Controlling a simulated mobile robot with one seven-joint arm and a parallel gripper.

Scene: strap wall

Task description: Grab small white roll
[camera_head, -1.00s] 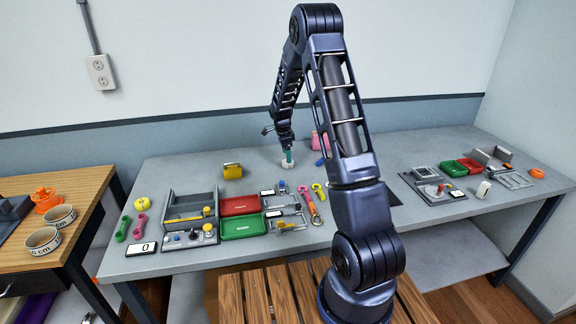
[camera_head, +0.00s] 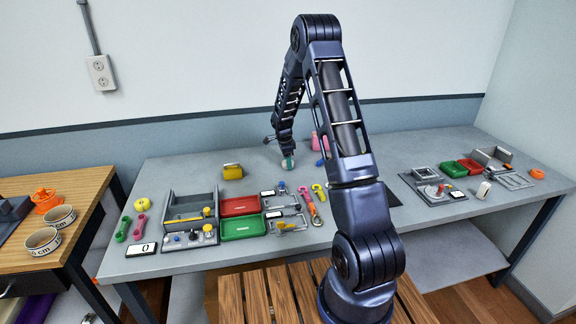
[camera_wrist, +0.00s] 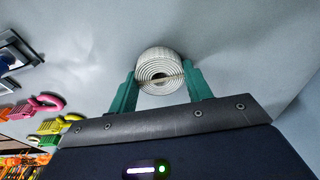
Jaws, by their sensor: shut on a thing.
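The small white roll (camera_wrist: 160,66) is a spiral-wound cylinder in the wrist view, with its round end facing the camera. The green fingers of my gripper (camera_wrist: 160,84) stand on both sides of it, shut on it. In the head view my gripper (camera_head: 288,163) is low over the back middle of the grey table (camera_head: 180,168). The roll shows there only as a small pale bit (camera_head: 288,168), mostly hidden by the fingers. I cannot tell whether the roll touches the table.
Red (camera_head: 240,206) and green (camera_head: 241,226) trays lie nearer the front. The back left tabletop is clear.

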